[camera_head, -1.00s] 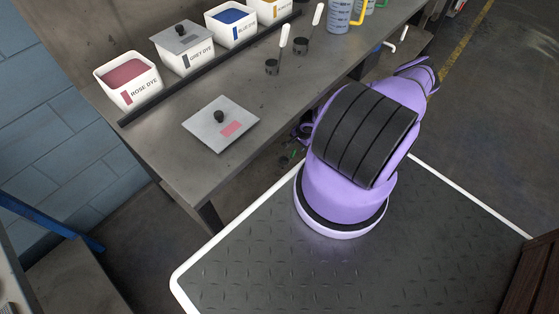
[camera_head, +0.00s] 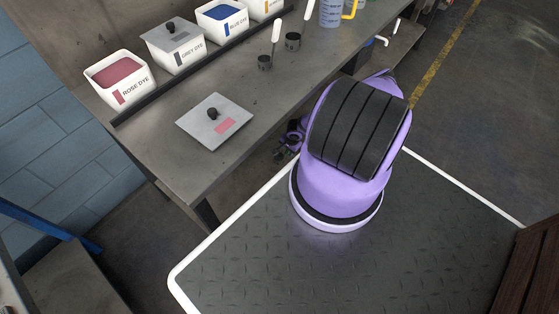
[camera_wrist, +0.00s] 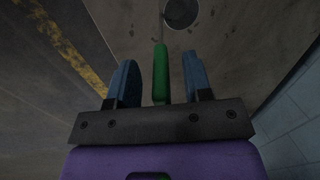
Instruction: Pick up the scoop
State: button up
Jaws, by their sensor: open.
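In the wrist view my gripper (camera_wrist: 161,58) is open, with a blue finger on either side of a green handle (camera_wrist: 160,78). A thin shaft runs from the handle toward the top edge; I cannot tell whether the handle is gripped-depth or lower. A dark round shape (camera_wrist: 182,12) lies beside the shaft's far end. In the head view two scoops stand on the bench, a nearer one (camera_head: 264,62) and a farther one (camera_head: 292,41), with dark cups and white handles.
A dark rail (camera_head: 190,76) runs before the tubs.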

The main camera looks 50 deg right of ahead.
grip_shut()
jog(key=shift+r, duration=0.1)
